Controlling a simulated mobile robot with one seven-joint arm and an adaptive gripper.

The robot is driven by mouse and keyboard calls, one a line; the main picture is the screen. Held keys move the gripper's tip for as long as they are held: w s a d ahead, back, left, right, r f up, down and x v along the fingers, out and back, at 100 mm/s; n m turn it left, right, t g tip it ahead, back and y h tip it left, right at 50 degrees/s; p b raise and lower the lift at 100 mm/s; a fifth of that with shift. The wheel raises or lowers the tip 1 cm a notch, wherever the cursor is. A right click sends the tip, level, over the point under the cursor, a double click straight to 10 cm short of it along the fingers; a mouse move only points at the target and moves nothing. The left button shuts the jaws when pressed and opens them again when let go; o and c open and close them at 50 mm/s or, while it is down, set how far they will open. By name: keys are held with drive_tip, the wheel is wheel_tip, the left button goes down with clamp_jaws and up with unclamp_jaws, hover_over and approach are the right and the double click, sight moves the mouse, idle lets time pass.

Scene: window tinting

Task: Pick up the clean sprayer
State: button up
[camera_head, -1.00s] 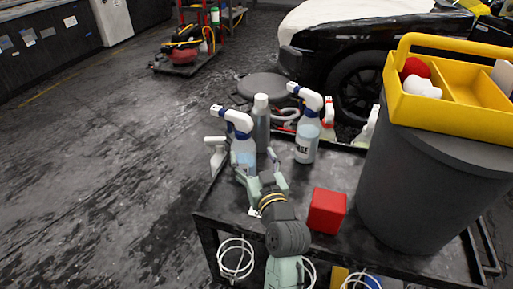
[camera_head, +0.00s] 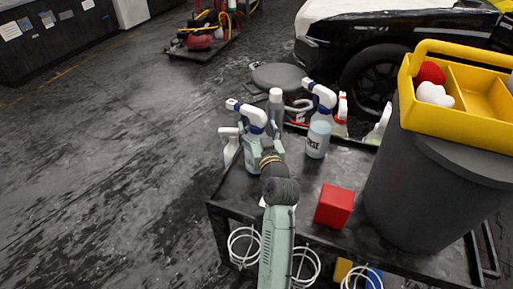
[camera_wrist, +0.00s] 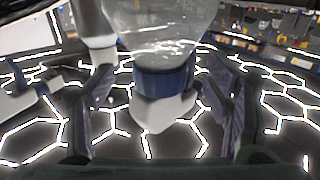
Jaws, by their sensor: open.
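A spray bottle with a blue-and-white head (camera_head: 250,113) stands on the dark cart top near its left side; my arm hides its lower body and any label. A second, similar sprayer (camera_head: 319,130) stands to its right, its label partly readable as ending in "SE". My gripper (camera_head: 264,147) is open at the left sprayer. In the wrist view my gripper (camera_wrist: 168,112) has one finger on each side of the sprayer's blue collar (camera_wrist: 165,83) and white head, with gaps visible. The clear body with liquid shows above the collar.
A grey bottle (camera_head: 276,108) stands close behind the left sprayer, and a white spray bottle (camera_head: 229,147) is at its left. A red block (camera_head: 334,206) lies to the right of my arm. A large grey bin (camera_head: 420,190) with a yellow caddy (camera_head: 470,118) fills the cart's right side.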

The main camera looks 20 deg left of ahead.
clamp_jaws()
idle(0.9)
